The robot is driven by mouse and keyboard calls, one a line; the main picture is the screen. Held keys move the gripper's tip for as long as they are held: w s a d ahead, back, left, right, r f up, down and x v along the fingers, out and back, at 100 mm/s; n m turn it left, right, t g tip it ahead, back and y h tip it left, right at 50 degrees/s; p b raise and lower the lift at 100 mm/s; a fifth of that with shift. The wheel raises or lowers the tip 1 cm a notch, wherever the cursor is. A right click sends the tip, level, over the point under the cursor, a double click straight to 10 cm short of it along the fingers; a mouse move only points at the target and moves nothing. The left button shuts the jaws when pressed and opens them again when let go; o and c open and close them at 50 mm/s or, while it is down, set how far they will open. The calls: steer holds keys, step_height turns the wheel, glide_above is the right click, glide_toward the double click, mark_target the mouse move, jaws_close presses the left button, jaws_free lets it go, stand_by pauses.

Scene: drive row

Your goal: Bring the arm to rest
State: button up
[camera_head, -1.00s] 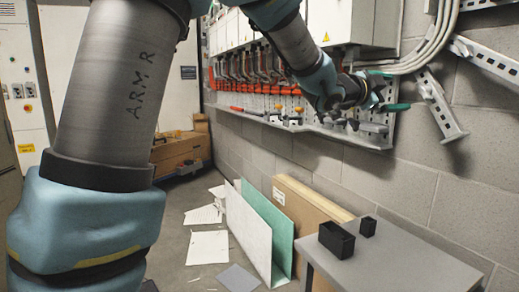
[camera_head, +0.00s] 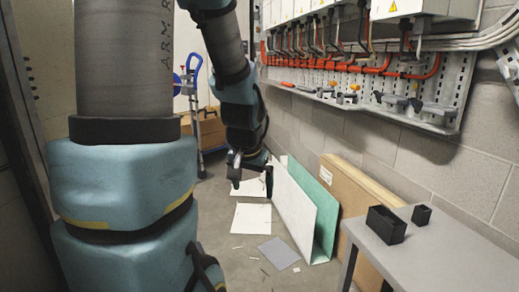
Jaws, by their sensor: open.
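My arm hangs down in the left half of the head view, its large upper links at the left and its forearm pointing to the floor. My gripper (camera_head: 252,185) is at the lower end of the forearm, over the floor and papers, left of the leaning boards. Its jaws are open and point down, with nothing seen between them. It appears apart from the wall rack and the table.
A white board (camera_head: 300,205) and a green board (camera_head: 326,222) lean beside a cardboard panel (camera_head: 345,180). A grey table (camera_head: 432,248) with two black bins (camera_head: 386,225) stands at right. A perforated rack (camera_head: 440,105) lines the wall. A blue hand truck (camera_head: 190,90) stands behind.

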steer(key=s+a+f+n+g+p, duration=0.1)
steer(key=s+a+n+g+p, duration=0.15)
steer(key=s+a, duration=0.4)
step_height(320, 180, up, 21)
steer(key=s+d+p, duration=0.1)
steer(key=p, duration=1.9)
steer(key=shift+s+d+f, duration=0.15)
steer(key=shift+d+f, duration=0.05)
steer(key=shift+d, duration=0.15)
steer(key=shift+n, duration=0.25)
